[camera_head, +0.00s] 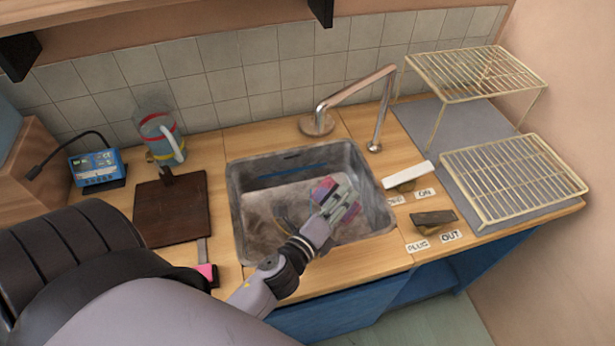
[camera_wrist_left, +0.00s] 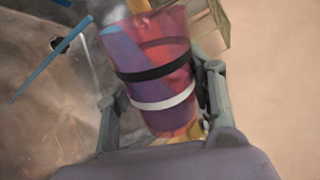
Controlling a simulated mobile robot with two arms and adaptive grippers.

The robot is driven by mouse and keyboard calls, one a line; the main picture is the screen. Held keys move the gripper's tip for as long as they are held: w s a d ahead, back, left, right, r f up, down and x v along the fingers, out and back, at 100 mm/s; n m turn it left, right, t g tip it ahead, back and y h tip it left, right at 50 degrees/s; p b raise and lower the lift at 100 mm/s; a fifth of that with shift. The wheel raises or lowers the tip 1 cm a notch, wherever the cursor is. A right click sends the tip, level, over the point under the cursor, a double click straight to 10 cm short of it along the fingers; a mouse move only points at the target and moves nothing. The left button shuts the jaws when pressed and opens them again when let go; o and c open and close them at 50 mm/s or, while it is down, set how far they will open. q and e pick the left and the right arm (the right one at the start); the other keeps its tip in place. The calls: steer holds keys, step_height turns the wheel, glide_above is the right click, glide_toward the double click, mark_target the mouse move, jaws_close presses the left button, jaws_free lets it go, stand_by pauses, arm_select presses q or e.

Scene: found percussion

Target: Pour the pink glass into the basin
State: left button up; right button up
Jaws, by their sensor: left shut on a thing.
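The pink glass (camera_head: 321,188) is held over the metal sink basin (camera_head: 243,228) in the head view. My left gripper (camera_head: 340,203) is shut on it, and the gripper hides part of it. In the left wrist view the pink glass (camera_wrist_left: 155,55) is see-through, with a black band and a white band, between the two fingers of my left gripper (camera_wrist_left: 158,95). The glass looks tilted in the head view. I cannot tell whether anything is in it or flowing out. My right gripper is not in view.
A chrome faucet (camera_head: 345,95) stands behind the basin. A jug (camera_head: 160,135), a blue box (camera_head: 97,168) and a dark board (camera_head: 172,212) are on the left. Wire racks (camera_head: 515,180), a white lever (camera_head: 407,175) and a dark lever (camera_head: 433,217) are on the right.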

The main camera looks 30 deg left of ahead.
arm_select(q)
steer(key=shift+a+f+n, duration=0.2)
steer(key=shift+a+n, duration=0.5)
stand_by(0.6)
steer(key=shift+a+r+n+h+p, duration=0.3)
steer(key=shift+r+n+p, duration=0.2)
steer(key=shift+n+p, duration=0.5)
stand_by(0.6)
